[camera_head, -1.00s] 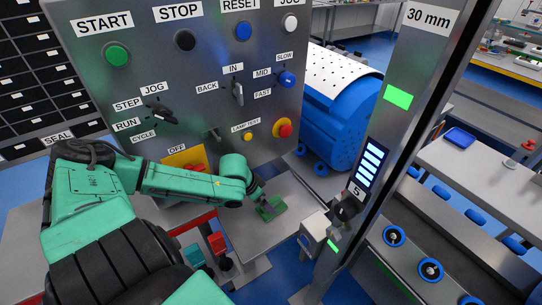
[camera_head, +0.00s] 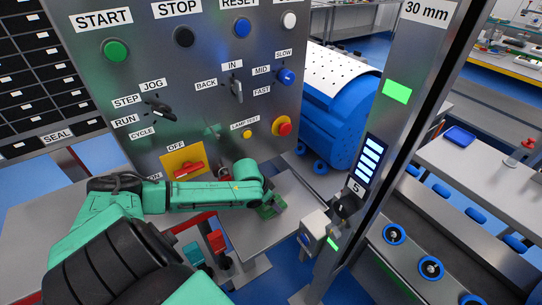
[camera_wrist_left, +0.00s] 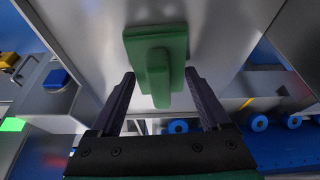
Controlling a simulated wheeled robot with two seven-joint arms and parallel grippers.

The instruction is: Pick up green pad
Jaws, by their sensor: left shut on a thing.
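The green pad (camera_head: 267,211) is a small block with a raised grip, over the grey metal shelf (camera_head: 295,212) below the control panel. In the left wrist view the green pad (camera_wrist_left: 150,42) shows its flat base and a grip pointing toward me. My left gripper (camera_head: 273,203) is at the pad and partly hidden by its own wrist in the head view. Whether the pad touches the shelf cannot be told. My right gripper is not in view.
The control panel (camera_head: 205,95) with buttons and knobs stands close behind my left arm. A metal post (camera_head: 395,100) and a small grey box (camera_head: 314,228) stand right of the shelf.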

